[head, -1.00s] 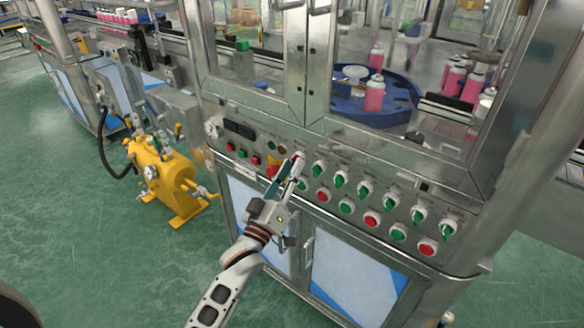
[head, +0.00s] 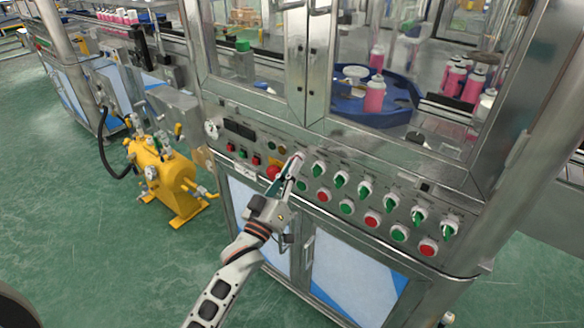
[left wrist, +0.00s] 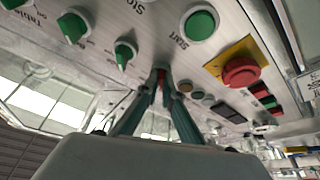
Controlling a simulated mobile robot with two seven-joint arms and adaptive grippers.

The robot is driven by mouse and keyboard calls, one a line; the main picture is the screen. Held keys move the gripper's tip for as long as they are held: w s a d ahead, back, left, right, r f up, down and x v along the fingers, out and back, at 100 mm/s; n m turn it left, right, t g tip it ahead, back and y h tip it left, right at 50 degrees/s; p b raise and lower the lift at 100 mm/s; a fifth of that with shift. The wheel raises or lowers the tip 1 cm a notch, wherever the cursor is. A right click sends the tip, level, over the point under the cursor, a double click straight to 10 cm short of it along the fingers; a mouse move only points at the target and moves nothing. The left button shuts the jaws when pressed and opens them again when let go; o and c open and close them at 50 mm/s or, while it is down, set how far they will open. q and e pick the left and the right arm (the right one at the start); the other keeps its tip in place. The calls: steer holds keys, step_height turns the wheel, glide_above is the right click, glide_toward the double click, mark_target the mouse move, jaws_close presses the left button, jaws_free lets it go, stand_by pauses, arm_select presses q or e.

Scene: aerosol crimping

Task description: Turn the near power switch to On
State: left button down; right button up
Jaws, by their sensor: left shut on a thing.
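My right gripper is not in view.
Green selector switches (head: 319,169) stand close to the right. A red emergency button (head: 273,173) on a yellow plate sits just left, and a green Start button (left wrist: 200,22) lies nearby. A yellow tank (head: 160,178) stands on the floor at left. Cabinet doors rise above the panel.

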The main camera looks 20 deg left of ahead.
arm_select(q)
steer(key=m+g+h, duration=0.1)
steer(key=m+h, duration=0.1)
steer(key=m, duration=0.3)
steer(key=m+g+h, duration=0.1)
steer(key=m+h, duration=0.2)
steer(key=m, duration=0.2)
steer(key=m+g+h+p, duration=0.1)
steer(key=m+h, duration=0.1)
steer(key=m, duration=0.4)
steer(key=shift+w+a, duration=0.1)
steer(key=shift+a, duration=0.25)
steer(key=shift+m+h, duration=0.3)
steer(key=shift+h, duration=0.1)
steer(key=c, duration=2.2)
jaws_free()
